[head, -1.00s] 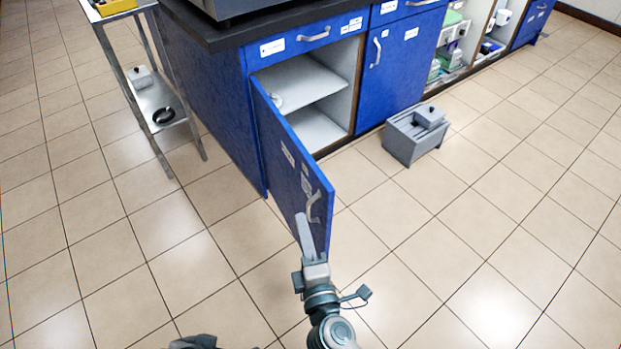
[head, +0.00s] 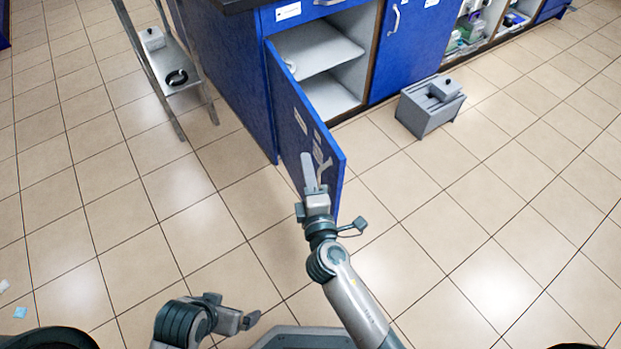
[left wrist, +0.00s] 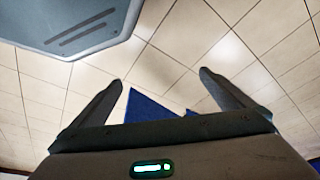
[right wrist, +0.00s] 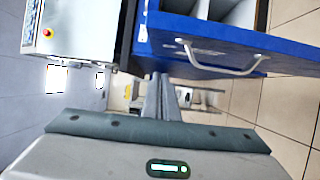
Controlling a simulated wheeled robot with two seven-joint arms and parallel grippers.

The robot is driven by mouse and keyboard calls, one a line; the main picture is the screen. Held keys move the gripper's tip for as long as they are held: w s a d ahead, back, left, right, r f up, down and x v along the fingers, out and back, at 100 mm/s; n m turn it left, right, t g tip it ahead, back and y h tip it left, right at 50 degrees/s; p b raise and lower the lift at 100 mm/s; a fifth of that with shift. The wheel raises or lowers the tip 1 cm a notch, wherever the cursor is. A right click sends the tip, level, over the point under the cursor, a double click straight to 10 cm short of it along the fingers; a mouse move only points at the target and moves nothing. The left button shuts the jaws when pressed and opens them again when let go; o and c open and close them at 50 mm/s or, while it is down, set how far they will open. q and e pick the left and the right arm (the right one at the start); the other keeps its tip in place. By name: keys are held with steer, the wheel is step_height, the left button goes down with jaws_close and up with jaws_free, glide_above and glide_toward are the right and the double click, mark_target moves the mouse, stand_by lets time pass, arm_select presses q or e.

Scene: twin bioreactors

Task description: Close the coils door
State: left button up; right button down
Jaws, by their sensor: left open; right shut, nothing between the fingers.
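The blue coils door (head: 300,130) stands wide open in the head view, swung out from the cabinet (head: 318,80), whose white shelves show. Its outer face carries labels and a silver handle (head: 322,168). My right gripper (head: 308,158) is shut and empty, in front of the outer face just left of the handle; I cannot tell whether it touches. In the right wrist view the shut fingers (right wrist: 165,82) are near one end of the handle (right wrist: 225,70). My left gripper (head: 245,318) is low and away from the door; its fingers (left wrist: 161,80) are open and empty.
A grey box-like unit (head: 430,105) stands on the floor right of the open door. A metal rack (head: 170,75) with small items stands left of the cabinet. The tiled floor around the door is otherwise clear.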

mark_target(322, 153)
steer(key=shift+w+d+p, duration=0.25)
steer(key=shift+w+d, duration=0.55)
steer(key=shift+w, duration=0.2)
steer(key=shift+w+d+p, duration=0.2)
steer(key=shift+w+d, duration=0.55)
steer(key=shift+w, duration=0.25)
steer(key=shift+d, duration=0.2)
